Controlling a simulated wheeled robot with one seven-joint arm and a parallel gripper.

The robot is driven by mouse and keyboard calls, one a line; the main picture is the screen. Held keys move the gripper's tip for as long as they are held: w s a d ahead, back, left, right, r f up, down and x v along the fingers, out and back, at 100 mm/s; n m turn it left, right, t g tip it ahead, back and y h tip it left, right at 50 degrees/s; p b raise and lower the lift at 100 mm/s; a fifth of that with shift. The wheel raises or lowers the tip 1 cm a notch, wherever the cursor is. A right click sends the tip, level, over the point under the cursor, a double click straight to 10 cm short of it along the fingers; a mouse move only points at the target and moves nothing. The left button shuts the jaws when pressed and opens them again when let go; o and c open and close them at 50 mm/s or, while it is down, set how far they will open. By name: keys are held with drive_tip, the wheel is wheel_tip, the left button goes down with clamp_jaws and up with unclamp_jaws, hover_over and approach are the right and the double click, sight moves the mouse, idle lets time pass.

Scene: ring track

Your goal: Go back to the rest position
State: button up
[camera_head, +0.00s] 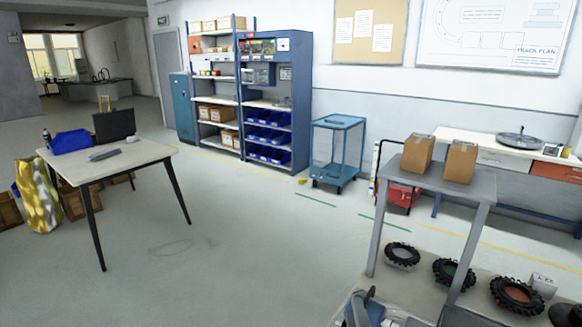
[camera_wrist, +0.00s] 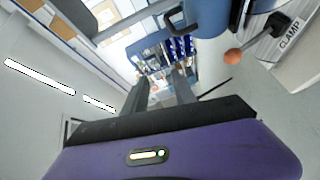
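My gripper (camera_wrist: 158,92) shows in the wrist view, with its purple body across the bottom and two dark fingers reaching up toward the middle. The fingers stand apart with a gap between them, and I see nothing held there. Shelves with blue bins show in the distance beyond the fingertips. The gripper cannot be made out in the head view.
A grey stand (camera_head: 480,185) bears two cardboard boxes; several tyres (camera_head: 453,273) lie below. A table (camera_head: 130,163) stands left, blue shelves (camera_head: 298,100) behind. Mid-floor is clear. Close in the wrist view are a blue body (camera_wrist: 208,18) and a CLAMP label (camera_wrist: 289,33).

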drive_tip(key=s+d+m, duration=0.2)
drive_tip(key=s+m, duration=0.3)
drive_tip(key=s, duration=0.9)
drive_tip(key=s+d+m+g, duration=0.1)
drive_tip(key=s+m, duration=0.4)
drive_tip(key=s, duration=1)
drive_tip(key=s+d+m+g+y, duration=0.1)
drive_tip(key=s+d+m, duration=0.2)
drive_tip(key=s, duration=1.1)
drive_tip(key=shift+s+r+m, duration=0.25)
drive_tip(key=shift+m, duration=0.85)
